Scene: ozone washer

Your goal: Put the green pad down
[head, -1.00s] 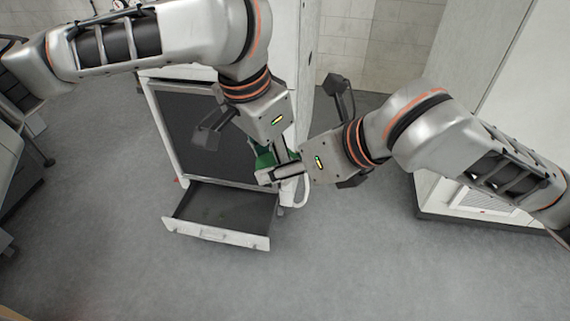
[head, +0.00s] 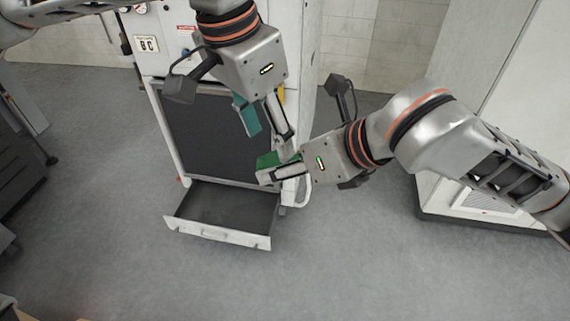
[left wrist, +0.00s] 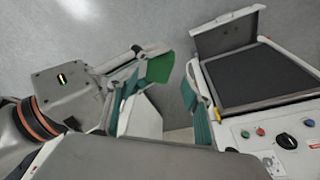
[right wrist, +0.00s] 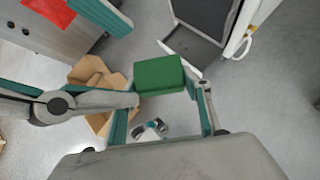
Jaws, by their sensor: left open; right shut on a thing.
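The green pad (head: 272,160) is a small, thick green block. The pad also shows in the right wrist view (right wrist: 160,76) between the fingers, and in the left wrist view (left wrist: 158,68). My left gripper (head: 270,138) is open and empty just above the pad, its teal-lined fingers apart. The pad's sides are partly covered by the right gripper's fingers.
The white machine has a dark front panel (head: 215,135) and an open, empty-looking drawer (head: 218,233) low in front. A white cabinet (head: 490,90) stands at the right. A cardboard box (right wrist: 88,72) shows in the right wrist view. The floor in front is clear.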

